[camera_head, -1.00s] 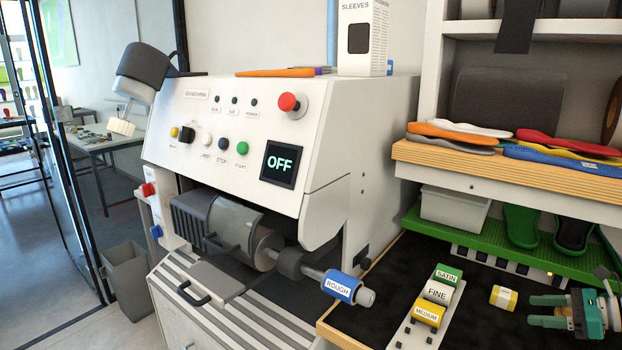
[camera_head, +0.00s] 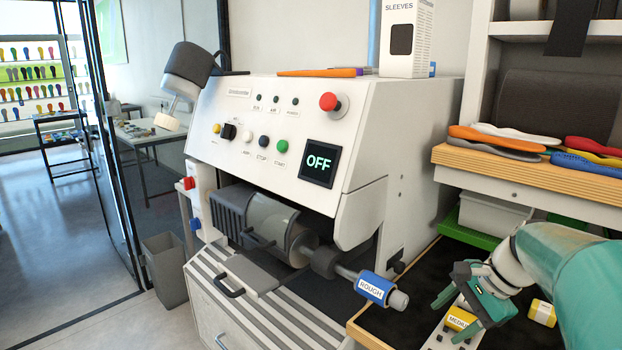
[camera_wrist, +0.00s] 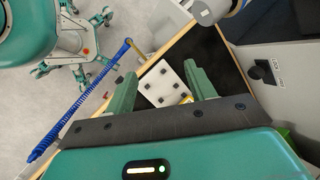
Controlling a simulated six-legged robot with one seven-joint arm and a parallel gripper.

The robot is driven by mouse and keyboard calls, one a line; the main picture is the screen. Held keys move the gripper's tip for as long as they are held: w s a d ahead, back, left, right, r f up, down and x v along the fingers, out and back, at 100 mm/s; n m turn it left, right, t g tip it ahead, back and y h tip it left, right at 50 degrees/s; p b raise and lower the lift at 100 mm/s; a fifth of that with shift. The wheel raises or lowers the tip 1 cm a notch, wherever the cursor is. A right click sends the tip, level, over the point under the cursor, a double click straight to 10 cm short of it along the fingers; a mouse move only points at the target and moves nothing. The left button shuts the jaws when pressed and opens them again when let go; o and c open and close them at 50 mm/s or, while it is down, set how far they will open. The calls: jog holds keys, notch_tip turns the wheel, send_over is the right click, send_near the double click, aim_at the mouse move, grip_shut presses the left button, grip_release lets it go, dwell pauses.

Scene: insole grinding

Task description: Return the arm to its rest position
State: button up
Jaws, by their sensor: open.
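My gripper (camera_head: 456,314) is at the lower right of the head view, above the sleeve rack on the black bench top. Its fingers are apart and nothing is held between them. In the wrist view my gripper (camera_wrist: 164,92) also shows two separated green fingers. The yellow MEDIUM sleeve (camera_head: 459,320) shows beside the fingers, on the rack. The rest of the rack is mostly hidden by my arm. A white plate with dark spots (camera_wrist: 163,84) lies beyond the fingertips in the wrist view.
The grinder (camera_head: 270,150) stands at the left, its display reading OFF. A blue ROUGH sleeve (camera_head: 376,288) sits on its shaft, close to my gripper. A loose yellow sleeve (camera_head: 542,313) lies right of my gripper. A shelf with insoles (camera_head: 500,165) is behind my arm.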

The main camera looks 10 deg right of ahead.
jog(key=s+a+n+t+h, duration=0.2)
jog(key=s+a+n+h, duration=0.2)
jog(key=s+a+n, duration=0.8)
jog(key=a+n, duration=0.3)
jog(key=a, duration=0.2)
jog(key=shift+s+h, duration=0.3)
jog(key=shift+s, duration=0.1)
jog(key=c, duration=0.4)
jog(key=shift+a, duration=0.1)
jog(key=shift+a+n, duration=0.2)
jog(key=shift+n, duration=0.1)
